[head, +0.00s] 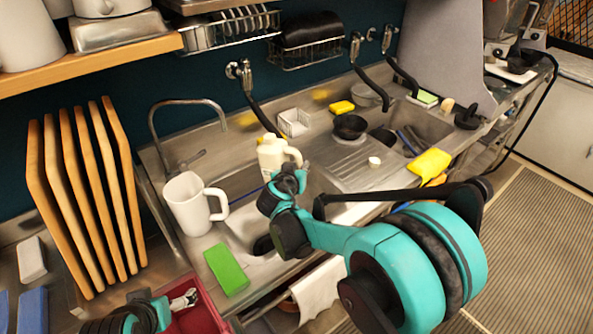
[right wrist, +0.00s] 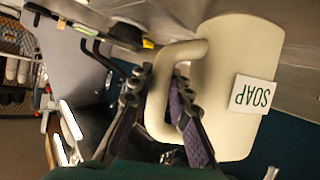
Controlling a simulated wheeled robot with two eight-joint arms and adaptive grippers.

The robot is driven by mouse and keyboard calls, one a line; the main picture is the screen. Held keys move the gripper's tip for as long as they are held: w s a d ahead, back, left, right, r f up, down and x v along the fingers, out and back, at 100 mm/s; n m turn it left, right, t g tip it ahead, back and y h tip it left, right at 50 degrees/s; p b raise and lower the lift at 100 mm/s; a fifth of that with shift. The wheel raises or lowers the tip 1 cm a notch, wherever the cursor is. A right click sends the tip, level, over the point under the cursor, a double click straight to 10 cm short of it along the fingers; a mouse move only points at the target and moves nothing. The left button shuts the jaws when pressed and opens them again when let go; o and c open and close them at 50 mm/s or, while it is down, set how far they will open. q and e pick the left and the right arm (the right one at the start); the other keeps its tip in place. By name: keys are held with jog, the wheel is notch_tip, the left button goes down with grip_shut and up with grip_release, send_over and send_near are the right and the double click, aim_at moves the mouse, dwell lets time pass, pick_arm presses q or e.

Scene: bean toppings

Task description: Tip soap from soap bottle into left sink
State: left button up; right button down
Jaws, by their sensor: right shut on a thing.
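The cream soap bottle (head: 270,152) shows in the head view at the back edge of the left sink, looking roughly upright. In the right wrist view the bottle (right wrist: 222,90) fills the right side, and its SOAP label appears upside down. My right gripper (head: 287,183) is shut on its handle, with one finger on each side in the right wrist view (right wrist: 165,100). The left sink (head: 240,212) is partly hidden by my right arm and a white pitcher.
The white pitcher (head: 191,203) stands at the left sink's left side. A green sponge (head: 226,270) lies on the front edge. A drainboard (head: 352,164) with a small white cap (head: 374,161) and a black bowl (head: 349,127) is to the right. Wooden boards (head: 85,190) stand at left.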

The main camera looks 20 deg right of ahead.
pick_arm(q)
jog(key=shift+f+b, duration=1)
jog(key=shift+b, duration=0.1)
pick_arm(e)
jog(key=shift+s+d+r+n+g+h, duration=0.15)
jog(key=shift+s+d+n+g+h, duration=0.35)
jog(key=shift+n+h, duration=0.7)
jog(key=shift+s+d+r+n+g+h, duration=0.2)
jog(key=shift+n+g+h, duration=0.5)
jog(key=shift+n, duration=0.95)
jog(key=shift+s+d+r+n+g+h, duration=0.15)
jog(key=shift+d+n+g+h, duration=0.4)
jog(key=shift+n+h, duration=0.65)
jog(key=shift+a+y, duration=0.15)
jog(key=shift+y, duration=0.25)
